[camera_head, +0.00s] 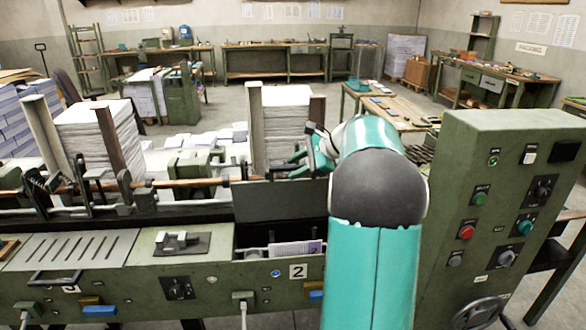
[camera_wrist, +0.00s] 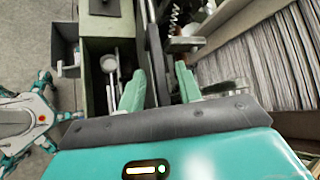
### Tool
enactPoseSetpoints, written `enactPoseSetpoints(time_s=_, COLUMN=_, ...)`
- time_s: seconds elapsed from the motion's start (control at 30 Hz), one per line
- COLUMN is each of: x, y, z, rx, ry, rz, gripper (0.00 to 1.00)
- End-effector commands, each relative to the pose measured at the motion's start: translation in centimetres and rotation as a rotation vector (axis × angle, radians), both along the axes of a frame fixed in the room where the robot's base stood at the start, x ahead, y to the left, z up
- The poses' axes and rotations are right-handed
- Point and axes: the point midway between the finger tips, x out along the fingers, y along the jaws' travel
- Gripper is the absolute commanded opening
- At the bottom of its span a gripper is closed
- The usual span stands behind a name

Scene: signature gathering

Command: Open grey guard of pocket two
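Pocket two carries a white "2" label (camera_head: 298,271) on the green machine's front. Its grey guard (camera_head: 280,200) stands raised and upright behind the pocket. Below it the pocket's opening shows, with a white and purple printed piece (camera_head: 296,249) inside; my teal arm hides the right side. My gripper (camera_head: 304,155) is beyond and above the guard's upper right, near the paper stack. In the wrist view its two teal fingers (camera_wrist: 159,86) are apart. A dark bar runs between and beyond them; I cannot tell whether they touch it.
Pocket one's slotted grey guard (camera_head: 68,251) lies flat at left. Paper stacks (camera_head: 285,120) stand behind the pockets between upright posts. A control panel (camera_head: 500,200) with buttons and knobs rises at right. A copper-coloured rod (camera_head: 185,183) runs along the machine's back. Workbenches line the far wall.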

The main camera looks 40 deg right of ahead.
Motion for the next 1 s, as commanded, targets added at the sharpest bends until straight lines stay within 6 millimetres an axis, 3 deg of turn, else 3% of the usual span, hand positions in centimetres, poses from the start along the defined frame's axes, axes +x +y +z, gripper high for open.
enactPoseSetpoints(time_s=0.5, x=-7.4, y=-4.1, z=6.5, rx=-0.002, ry=-0.001, rz=-0.003, gripper=0.35)
enactPoseSetpoints(time_s=0.7, x=-8.5, y=-4.7, z=7.5, rx=-0.002, ry=-0.001, rz=-0.002, gripper=0.35)
enactPoseSetpoints(time_s=1.0, x=-8.6, y=-4.7, z=7.5, rx=-0.001, ry=0.0, rz=-0.001, gripper=0.35)
